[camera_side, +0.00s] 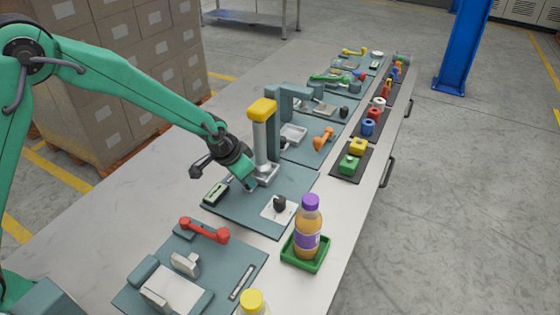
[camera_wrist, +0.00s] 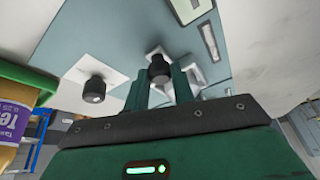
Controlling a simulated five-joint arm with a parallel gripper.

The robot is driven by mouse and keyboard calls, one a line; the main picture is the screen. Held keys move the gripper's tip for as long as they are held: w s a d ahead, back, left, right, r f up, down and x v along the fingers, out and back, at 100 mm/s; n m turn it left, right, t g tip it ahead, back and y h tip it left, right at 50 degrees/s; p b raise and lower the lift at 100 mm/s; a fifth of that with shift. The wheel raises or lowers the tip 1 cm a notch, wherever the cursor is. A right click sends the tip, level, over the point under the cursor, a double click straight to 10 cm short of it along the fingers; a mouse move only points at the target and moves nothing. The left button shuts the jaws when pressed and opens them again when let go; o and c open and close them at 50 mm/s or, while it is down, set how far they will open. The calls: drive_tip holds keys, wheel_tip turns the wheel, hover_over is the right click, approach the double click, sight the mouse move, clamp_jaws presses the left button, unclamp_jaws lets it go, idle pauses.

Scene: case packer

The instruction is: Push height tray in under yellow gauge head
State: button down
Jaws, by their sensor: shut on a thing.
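The yellow gauge head (camera_side: 262,109) sits on top of a grey post on a teal base plate (camera_side: 235,212) in the side view. A pale grey metal tray (camera_side: 266,174) is low at the foot of the post, partly hidden by my gripper. My gripper (camera_side: 250,184) is beside it, low over the plate. In the wrist view my gripper (camera_wrist: 159,75) is shut on a black knob (camera_wrist: 158,66) between its two green fingers, with the pale grey tray (camera_wrist: 192,76) just beyond. How far the tray lies under the head is hard to tell.
A white square with a black knob (camera_side: 280,205) is on the same plate. A juice bottle (camera_side: 308,232) stands in a green tray (camera_side: 318,265) at the near right. A red handle (camera_side: 205,230) is at another station nearer. More stations line the bench behind.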

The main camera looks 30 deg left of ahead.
drive_tip(key=shift+w+a, duration=0.2)
drive_tip(key=shift+w, duration=0.7)
drive_tip(key=c, duration=1.2)
unclamp_jaws()
drive_tip(key=shift+d, duration=0.1)
drive_tip(key=shift+s+r, duration=0.1)
drive_tip(key=shift+s+r, duration=0.1)
drive_tip(key=shift+r, duration=0.05)
drive_tip(key=v, duration=0.7)
drive_tip(key=shift+r, duration=0.1)
